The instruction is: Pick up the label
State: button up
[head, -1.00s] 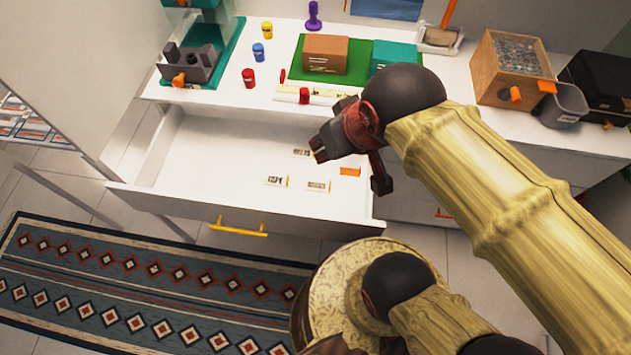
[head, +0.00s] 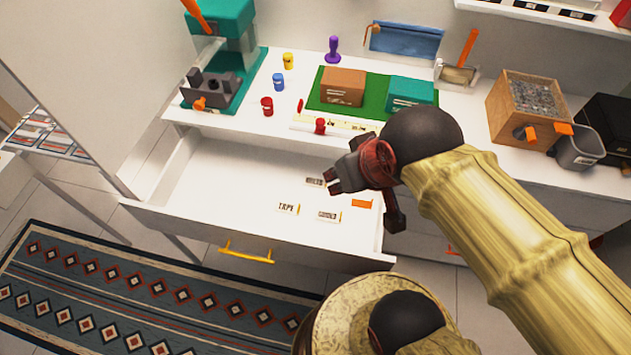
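Several small white labels with dark print lie flat in the open white drawer (head: 220,190). One label (head: 288,208) lies left, another label (head: 328,216) lies to its right, and a third label (head: 315,182) lies farther back, close to my gripper. An orange tag (head: 362,204) lies to the right of them. Which label is meant I cannot tell. My gripper (head: 335,181) hangs over the right part of the drawer, pointing left, with nothing seen in it. Its fingers are small and dark here, and their gap is not clear.
The white counter (head: 235,125) behind the drawer holds a green press (head: 225,35), small coloured bottles, a green mat (head: 320,98) with two boxes, and a wooden bin (head: 525,105). The drawer front has a yellow handle (head: 246,255). A patterned rug (head: 130,300) lies on the floor.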

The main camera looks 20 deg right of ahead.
aim_at(316, 183)
jog(key=i+j, duration=0.15)
jog(key=j, duration=0.25)
jog(key=i+j, duration=0.1)
jog(key=j, duration=0.25)
jog(key=i+j+z, duration=0.1)
jog(key=j, duration=0.3)
